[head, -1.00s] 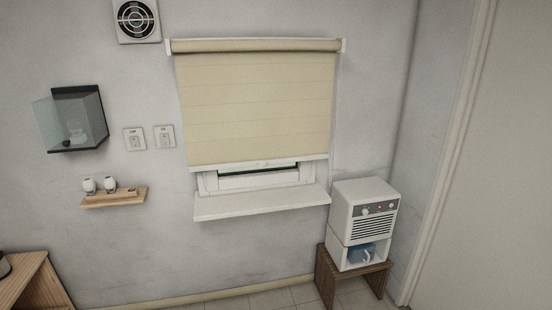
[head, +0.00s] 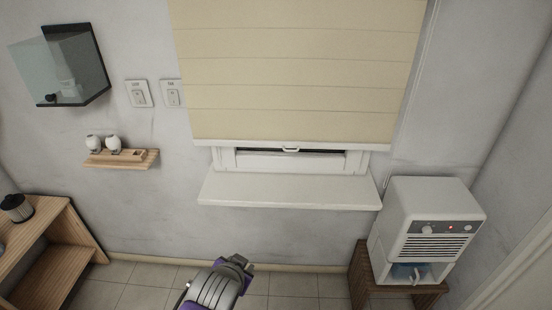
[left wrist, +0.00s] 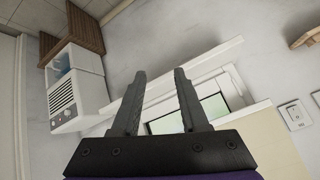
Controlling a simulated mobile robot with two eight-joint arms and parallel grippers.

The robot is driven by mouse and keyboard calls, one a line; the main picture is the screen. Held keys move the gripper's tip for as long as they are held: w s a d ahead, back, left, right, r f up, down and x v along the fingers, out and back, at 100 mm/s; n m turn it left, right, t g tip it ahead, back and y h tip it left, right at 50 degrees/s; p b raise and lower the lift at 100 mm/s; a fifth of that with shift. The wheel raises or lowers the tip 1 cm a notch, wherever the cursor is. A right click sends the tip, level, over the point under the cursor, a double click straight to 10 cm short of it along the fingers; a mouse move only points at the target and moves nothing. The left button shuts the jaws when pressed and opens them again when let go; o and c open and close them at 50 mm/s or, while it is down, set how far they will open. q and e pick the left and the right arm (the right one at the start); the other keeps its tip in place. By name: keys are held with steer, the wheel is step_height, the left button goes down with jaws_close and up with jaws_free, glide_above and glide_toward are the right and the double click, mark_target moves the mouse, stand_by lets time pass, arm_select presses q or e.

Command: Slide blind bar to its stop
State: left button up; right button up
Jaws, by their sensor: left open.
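The cream roller blind (head: 300,75) hangs over the window, partly lowered. Its white bottom bar (head: 340,147) with a small white handle (head: 290,149) sits above the sill, leaving a strip of window frame (head: 290,161) visible. In the left wrist view, the blind's cream cloth (left wrist: 275,145) shows at lower right. My left gripper shows in the left wrist view (left wrist: 157,75) with its two dark fingers apart and nothing between them. In the head view, part of my left arm's end (head: 222,285) is below the sill, apart from the bar. My right gripper is not in view.
The white window sill (head: 290,190) juts out below the blind. A white heater-like appliance (head: 430,230) stands on a wooden stool at right. A small shelf (head: 122,160), glass-fronted box (head: 60,70) and switches (head: 138,93) are on the left wall. A wooden unit (head: 50,245) stands lower left.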

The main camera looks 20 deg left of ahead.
arm_select(q)
steer(key=w+a+r+m+t+y+b, duration=0.1)
steer(key=w+a+r+m+t+b, duration=0.15)
steer(key=w, duration=0.45)
steer(key=m+t+h+b, duration=0.45)
steer(key=m+t, duration=0.25)
steer(key=m, duration=0.8)
glide_toward(290, 152)
steer(key=shift+h, duration=0.35)
steer(key=w, duration=0.6)
steer(key=w+p, duration=0.1)
steer(key=w, duration=0.2)
steer(key=shift+d, duration=0.35)
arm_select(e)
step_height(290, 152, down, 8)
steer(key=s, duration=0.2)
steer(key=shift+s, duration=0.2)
arm_select(q)
steer(key=shift+s, duration=0.1)
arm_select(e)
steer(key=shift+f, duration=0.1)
arm_select(q)
jaws_close()
